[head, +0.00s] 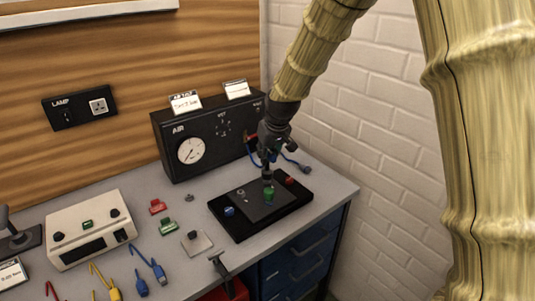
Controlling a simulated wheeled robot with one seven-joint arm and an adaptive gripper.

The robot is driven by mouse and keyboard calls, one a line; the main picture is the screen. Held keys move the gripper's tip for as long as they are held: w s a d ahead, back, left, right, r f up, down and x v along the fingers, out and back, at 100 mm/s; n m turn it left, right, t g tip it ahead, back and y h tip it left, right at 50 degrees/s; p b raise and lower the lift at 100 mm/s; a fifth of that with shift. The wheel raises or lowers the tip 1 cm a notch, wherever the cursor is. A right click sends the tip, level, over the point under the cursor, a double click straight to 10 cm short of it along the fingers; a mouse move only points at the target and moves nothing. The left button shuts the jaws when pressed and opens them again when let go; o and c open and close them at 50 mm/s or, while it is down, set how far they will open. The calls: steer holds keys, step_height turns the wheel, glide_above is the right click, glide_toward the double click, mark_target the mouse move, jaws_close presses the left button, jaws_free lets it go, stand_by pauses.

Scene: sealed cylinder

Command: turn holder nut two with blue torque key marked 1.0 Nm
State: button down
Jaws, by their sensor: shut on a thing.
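My gripper (268,172) points straight down over a black base plate (238,234) on the bench. It is shut on a small dark thing, too small to identify. Right below its tips is a green piece (270,196); I cannot tell whether it is touched or held. A blue knob-like piece (229,211) stands on the plate's left part, and a red one (290,181) on its far right. A small grey metal piece (241,193) is near the plate's back left. I cannot make out a 1.0 Nm marking or which piece is nut two.
A black AIR panel (191,150) with a gauge stands close behind the plate. A white brick wall (370,120) is right.

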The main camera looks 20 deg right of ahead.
steer(key=shift+f+b, duration=0.3)
steer(key=shift+f, duration=0.7)
stand_by(0.6)
steer(key=shift+m+h+p, duration=0.5)
steer(key=shift+m+p, duration=0.05)
steer(key=shift+m, duration=0.45)
steer(key=shift+m+h+p, duration=0.4)
steer(key=shift+m+p, duration=0.3)
steer(key=shift+m, duration=0.4)
steer(key=shift+m+g+h+p, duration=0.4)
steer(key=shift+m+h+p, duration=0.4)
steer(key=shift+m+p, duration=1.05)
steer(key=shift+r, duration=0.1)
steer(key=shift+d+r+p, duration=0.1)
steer(key=shift+r+p, duration=0.4)
steer(key=shift+r, duration=0.5)
steer(key=shift+r+p, duration=1)
steer(key=shift+r, duration=0.45)
